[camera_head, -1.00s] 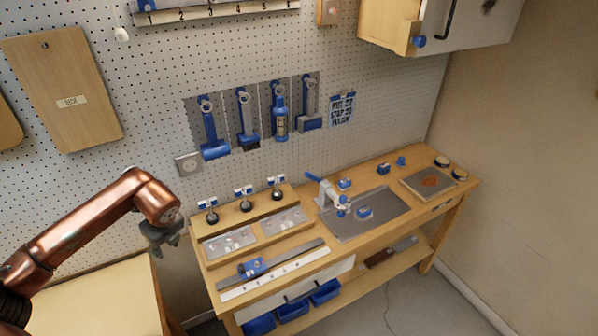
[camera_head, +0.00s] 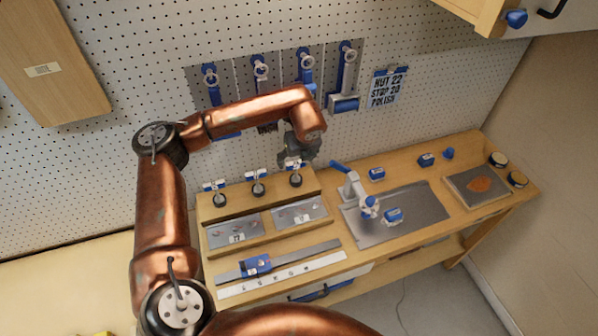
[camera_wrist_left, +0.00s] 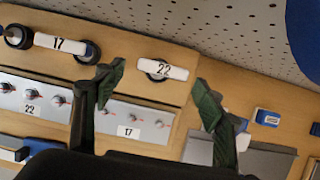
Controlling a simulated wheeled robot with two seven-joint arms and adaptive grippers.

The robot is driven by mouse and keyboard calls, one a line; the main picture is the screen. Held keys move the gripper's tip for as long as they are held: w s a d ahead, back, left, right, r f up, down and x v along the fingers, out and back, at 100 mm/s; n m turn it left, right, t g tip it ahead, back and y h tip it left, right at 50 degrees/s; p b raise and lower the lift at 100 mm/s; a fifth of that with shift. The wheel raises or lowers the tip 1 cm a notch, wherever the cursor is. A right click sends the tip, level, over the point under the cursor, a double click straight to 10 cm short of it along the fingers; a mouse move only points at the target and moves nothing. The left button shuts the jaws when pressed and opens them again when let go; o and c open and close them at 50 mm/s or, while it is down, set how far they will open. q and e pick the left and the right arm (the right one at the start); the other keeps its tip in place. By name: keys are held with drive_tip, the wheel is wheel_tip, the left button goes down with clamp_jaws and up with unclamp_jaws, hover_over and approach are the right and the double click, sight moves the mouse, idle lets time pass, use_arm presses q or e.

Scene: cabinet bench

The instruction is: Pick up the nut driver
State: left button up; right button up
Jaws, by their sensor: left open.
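Three nut drivers with white and blue handles stand in a row on the wooden rack: a left one (camera_head: 215,194), a middle one (camera_head: 257,184) and a right one (camera_head: 295,178). My right gripper is out of view.
Metal plates with small studs (camera_head: 235,232) lie in front of the drivers.

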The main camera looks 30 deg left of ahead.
sight(295, 162)
use_arm(q)
drive_tip(key=shift+o, duration=0.7)
drive_tip(key=x, duration=0.2)
drive_tip(key=w+x, duration=0.1)
drive_tip(key=x, duration=0.1)
drive_tip(key=shift+a+f, duration=0.2)
drive_tip(key=shift+f, duration=0.05)
drive_tip(key=shift+s, duration=0.1)
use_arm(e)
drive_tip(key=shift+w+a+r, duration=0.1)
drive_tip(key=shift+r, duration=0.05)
use_arm(q)
drive_tip(key=shift+c, duration=0.5)
drive_tip(key=c, duration=1.3)
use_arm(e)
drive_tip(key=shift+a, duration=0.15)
